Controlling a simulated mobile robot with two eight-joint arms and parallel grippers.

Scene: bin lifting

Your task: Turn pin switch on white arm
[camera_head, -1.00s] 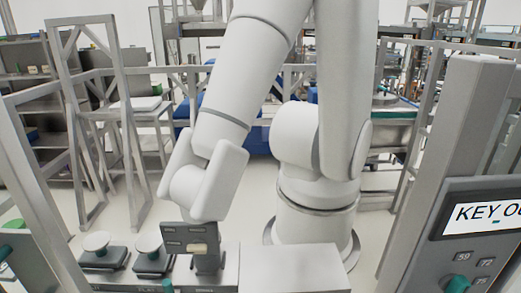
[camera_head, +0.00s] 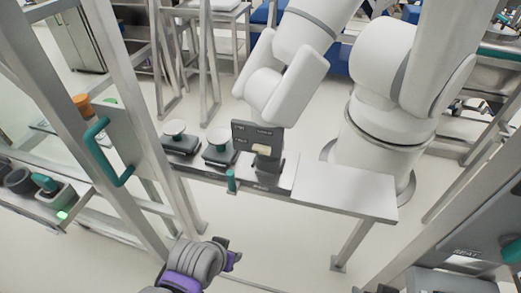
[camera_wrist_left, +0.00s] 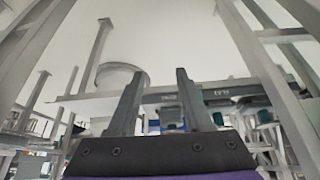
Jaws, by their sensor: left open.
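The white robot arm (camera_head: 275,82) hangs over a narrow bench (camera_head: 340,187). At its lower end is a dark grey block with small labels (camera_head: 257,134) and a beige piece (camera_head: 261,149). A small teal upright pin (camera_head: 231,181) stands at the bench's front edge; I cannot tell whether it is the pin switch. My left gripper (camera_head: 233,258), grey and purple, is low in front of the bench, apart from it. In the left wrist view its two dark fingers (camera_wrist_left: 160,102) are spread and empty, below a labelled bench edge (camera_wrist_left: 220,93). My right gripper is not seen.
Two round white-topped devices (camera_head: 174,128) stand on the bench left of the block. A framed door with a teal handle (camera_head: 108,152) is at left. A grey post and panel (camera_head: 480,240) are at right. The floor before the bench is clear.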

